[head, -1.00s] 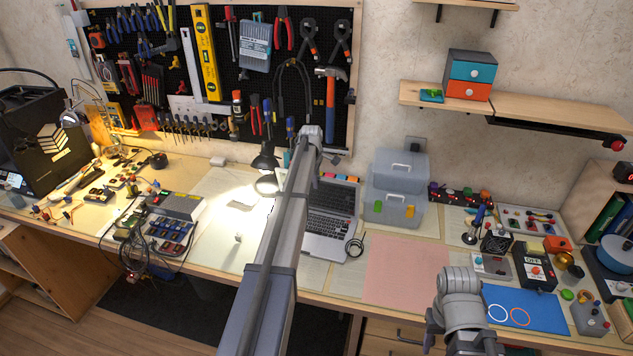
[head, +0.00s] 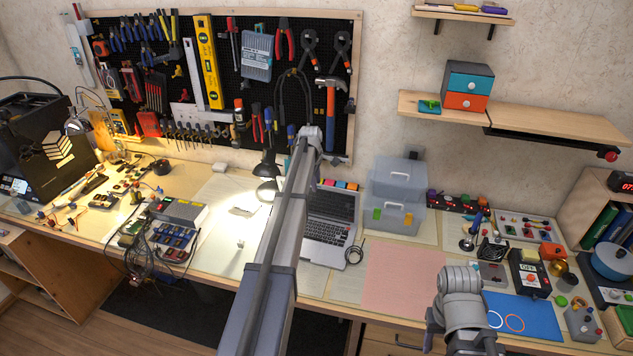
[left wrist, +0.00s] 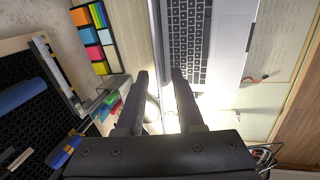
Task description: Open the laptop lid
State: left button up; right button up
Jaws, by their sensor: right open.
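The laptop stands on the bench, its keyboard (head: 333,207) and silver palm rest exposed, partly behind my left arm in the head view. In the left wrist view the keyboard (left wrist: 188,40) and palm rest (left wrist: 232,40) fill the top centre and right. Contact with the laptop is not visible. In the head view my left arm hides this gripper. My right arm shows at the lower right, but its fingers do not.
A desk lamp (head: 266,168) stands just left of my left arm. Colored notes (head: 340,184) lie behind the keyboard; clear boxes (head: 396,190) stand right of the laptop. A pink mat (head: 403,277) in front is bare. The tool pegboard (head: 222,92) rises behind.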

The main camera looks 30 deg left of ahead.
pick_arm(q)
jog(key=p+v, duration=0.2)
jog(key=v, duration=0.1)
jog(key=shift+r, duration=0.25)
pick_arm(e)
notch_tip(320, 180, up, 3)
jog(key=shift+r, duration=0.2)
pick_arm(q)
jog(key=shift+c, duration=0.2)
